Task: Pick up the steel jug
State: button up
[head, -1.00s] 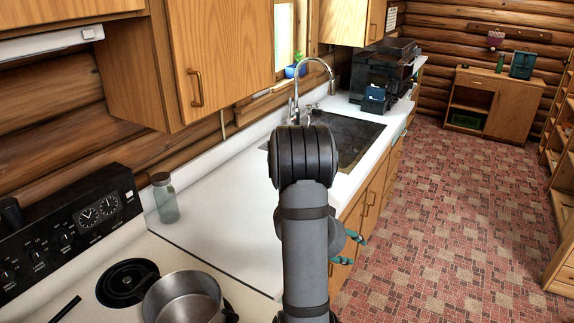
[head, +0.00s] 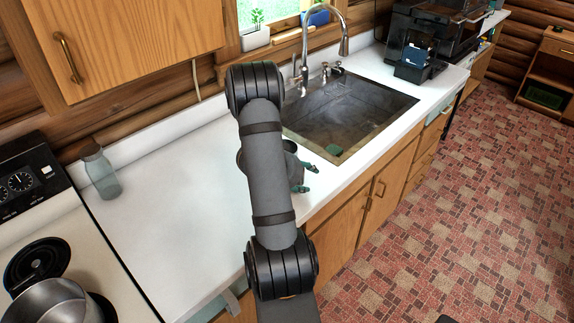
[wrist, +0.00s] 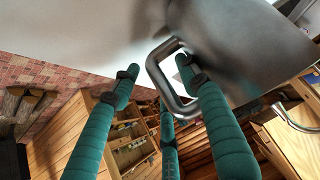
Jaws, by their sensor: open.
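The steel jug (wrist: 245,45) fills the upper right of the wrist view, very close, shiny and blurred. Its squared loop handle (wrist: 154,72) points into the space between my gripper's teal fingers (wrist: 157,68). One finger is left of the handle and another overlaps its right side; a third shows below. The fingers are apart; I cannot tell whether any touches the handle. In the head view my gripper (head: 303,174) is mostly behind my arm, over the counter's front edge near the sink. My arm hides most or all of the jug there.
The sink (head: 345,115) with its tall faucet (head: 303,55) lies behind and right of my gripper. A glass bottle (head: 100,172) stands at the counter's left, and a pot (head: 50,302) sits on the stove.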

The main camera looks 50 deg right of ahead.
jog(key=shift+a+r, duration=0.15)
jog(key=shift+a, duration=0.2)
jog(key=shift+c, duration=0.4)
jog(key=shift+d, duration=0.15)
jog(key=shift+c, duration=1.1)
jog(key=c, duration=0.8)
grip_shut()
jog(key=shift+d, duration=0.1)
